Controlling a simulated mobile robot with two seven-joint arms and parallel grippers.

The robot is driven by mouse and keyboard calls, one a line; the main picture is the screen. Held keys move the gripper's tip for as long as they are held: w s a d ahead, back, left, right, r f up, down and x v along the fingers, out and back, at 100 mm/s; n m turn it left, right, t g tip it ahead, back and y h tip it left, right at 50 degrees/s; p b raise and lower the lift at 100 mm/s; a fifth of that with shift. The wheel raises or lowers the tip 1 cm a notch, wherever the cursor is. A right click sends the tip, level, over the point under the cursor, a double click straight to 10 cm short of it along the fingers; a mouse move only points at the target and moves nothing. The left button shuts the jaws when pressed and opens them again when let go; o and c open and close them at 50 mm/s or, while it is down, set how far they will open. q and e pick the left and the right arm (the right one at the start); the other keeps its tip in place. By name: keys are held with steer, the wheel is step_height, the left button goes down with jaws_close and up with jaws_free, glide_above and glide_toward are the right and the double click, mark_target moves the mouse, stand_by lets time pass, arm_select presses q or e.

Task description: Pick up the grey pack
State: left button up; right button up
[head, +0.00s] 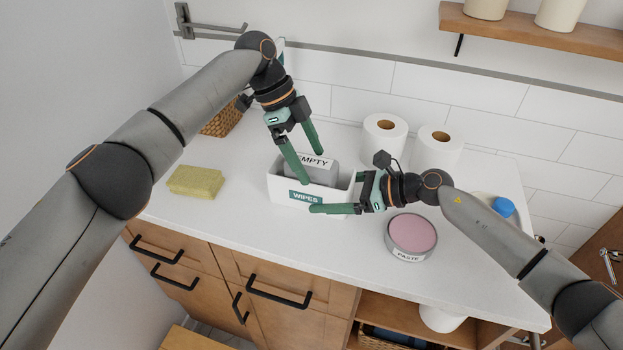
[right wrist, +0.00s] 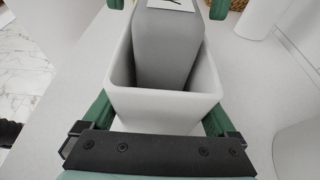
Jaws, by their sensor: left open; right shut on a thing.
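The grey pack (head: 322,176) stands in the white box labelled WIPES (head: 335,198), with its top above the rim. Its label shows "MPTY", the start covered by a finger. The right wrist view shows the pack (right wrist: 165,50) inside the box (right wrist: 155,105), with a gap in front of it. My left gripper (head: 313,166) is open and points down at the pack, one finger in front and one behind; I cannot tell whether they touch it. My right gripper (head: 335,195) is shut on the box, with fingers along its two long sides.
A yellow sponge (head: 195,181) lies to the left. A pink-topped paste tin (head: 408,236) stands close to my right gripper. Two paper rolls (head: 384,138) and a wicker basket (head: 222,120) stand at the back. The front left counter is clear.

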arm_select(q)
steer(key=shift+f, duration=0.25)
stand_by(0.5)
jaws_close()
stand_by(0.9)
